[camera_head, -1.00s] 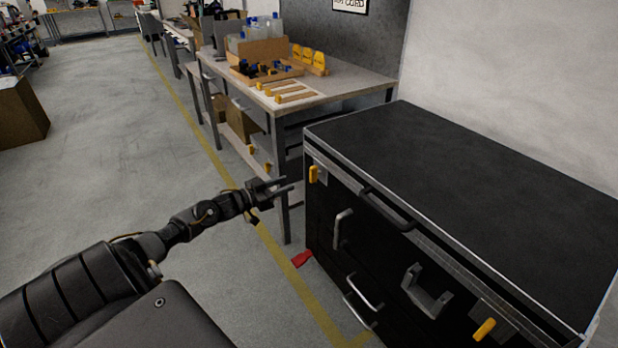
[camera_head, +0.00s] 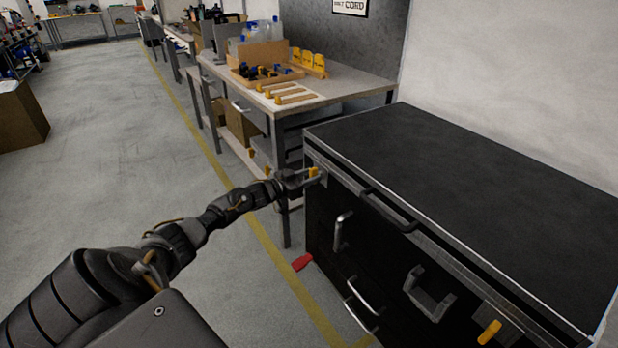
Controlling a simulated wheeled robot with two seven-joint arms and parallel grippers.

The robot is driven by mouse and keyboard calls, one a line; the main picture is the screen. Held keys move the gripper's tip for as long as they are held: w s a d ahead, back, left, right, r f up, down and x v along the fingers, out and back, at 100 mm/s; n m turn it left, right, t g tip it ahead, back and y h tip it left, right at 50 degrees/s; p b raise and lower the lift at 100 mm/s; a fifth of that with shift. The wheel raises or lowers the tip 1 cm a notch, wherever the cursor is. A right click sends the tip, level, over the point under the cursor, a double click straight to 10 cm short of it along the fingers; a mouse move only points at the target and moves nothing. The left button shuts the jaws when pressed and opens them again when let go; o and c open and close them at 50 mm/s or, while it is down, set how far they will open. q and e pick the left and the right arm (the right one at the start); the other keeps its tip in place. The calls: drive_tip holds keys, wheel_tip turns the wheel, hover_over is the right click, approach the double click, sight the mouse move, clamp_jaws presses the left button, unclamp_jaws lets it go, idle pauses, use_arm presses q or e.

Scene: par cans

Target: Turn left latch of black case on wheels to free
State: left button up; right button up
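The black case (camera_head: 470,195) stands at the right, with its latched front side facing me. Its left latch (camera_head: 314,172) is a small yellow handle near the top left corner of that side, partly covered by my gripper. A second yellow latch (camera_head: 489,332) sits on the right part of the same side. My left gripper (camera_head: 312,175) is at the left latch, with its fingers around or just beside the yellow handle. The fingers look apart; whether they touch the latch is too small to tell. My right gripper is not in view. The case's wheels are not clearly visible.
A workbench (camera_head: 340,88) with bins and yellow items stands behind the case's left end. A dark bar handle (camera_head: 388,208) and metal handles (camera_head: 343,230) stick out from the case front. A red object (camera_head: 301,262) is low by the case.

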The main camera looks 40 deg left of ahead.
use_arm(q)
clamp_jaws()
drive_tip(key=n+p, duration=0.2)
drive_tip(key=n, duration=0.4)
drive_tip(key=n+p, duration=0.2)
drive_tip(key=n, duration=0.4)
drive_tip(key=n+p, duration=0.2)
drive_tip(key=n, duration=0.4)
drive_tip(key=shift+a+f, duration=0.3)
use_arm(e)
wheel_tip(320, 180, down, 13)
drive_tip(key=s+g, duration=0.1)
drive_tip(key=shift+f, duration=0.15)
use_arm(q)
unclamp_jaws()
